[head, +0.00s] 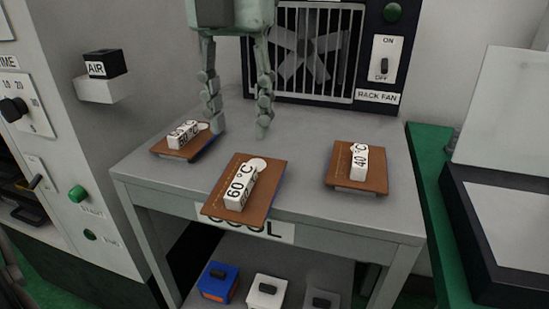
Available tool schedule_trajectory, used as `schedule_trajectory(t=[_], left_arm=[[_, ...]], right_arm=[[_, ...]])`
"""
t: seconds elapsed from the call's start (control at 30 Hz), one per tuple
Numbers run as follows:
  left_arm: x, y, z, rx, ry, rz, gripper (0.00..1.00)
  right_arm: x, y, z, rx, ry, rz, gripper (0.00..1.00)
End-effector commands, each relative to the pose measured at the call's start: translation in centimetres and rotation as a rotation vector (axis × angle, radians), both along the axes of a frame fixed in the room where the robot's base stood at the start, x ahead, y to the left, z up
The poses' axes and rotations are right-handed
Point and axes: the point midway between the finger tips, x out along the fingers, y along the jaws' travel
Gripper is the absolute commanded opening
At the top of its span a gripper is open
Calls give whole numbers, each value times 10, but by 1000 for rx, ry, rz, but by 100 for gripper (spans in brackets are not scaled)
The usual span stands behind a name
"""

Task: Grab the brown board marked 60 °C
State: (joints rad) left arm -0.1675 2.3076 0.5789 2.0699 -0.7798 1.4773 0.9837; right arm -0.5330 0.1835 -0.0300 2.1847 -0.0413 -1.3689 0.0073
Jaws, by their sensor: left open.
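The brown board marked 60 °C (262,201) lies at the front middle of the grey table, its near edge by the table's front edge. A white block with the 60 °C label stands on it, with a small white disc behind. My left gripper (238,130) comes down from the top of the head view. Its two fingers are spread and empty, over the table behind the 60 °C board. Whether the fingertips touch the table I cannot tell. My right gripper is not in view.
Another brown board (171,154) with a partly hidden label lies at the left. A brown board marked 40 °C (343,180) lies at the right. A rack fan panel (318,50) stands behind the grey table (300,150). Colored blocks sit on the lower shelf.

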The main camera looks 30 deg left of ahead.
Motion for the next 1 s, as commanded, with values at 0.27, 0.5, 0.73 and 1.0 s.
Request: schedule_trajectory(t=[0.27, 0.5, 0.73, 1.0], left_arm=[[-1, 0, -21, 7, 5, -1, 43], [-3, -5, -53, 5, 7, -3, 43], [-2, -5, -76, 4, 1, 2, 43], [-2, -5, -77, 4, -1, 2, 38]], right_arm=[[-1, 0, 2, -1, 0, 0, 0], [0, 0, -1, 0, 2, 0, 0], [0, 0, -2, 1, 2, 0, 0], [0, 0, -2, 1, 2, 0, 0]])
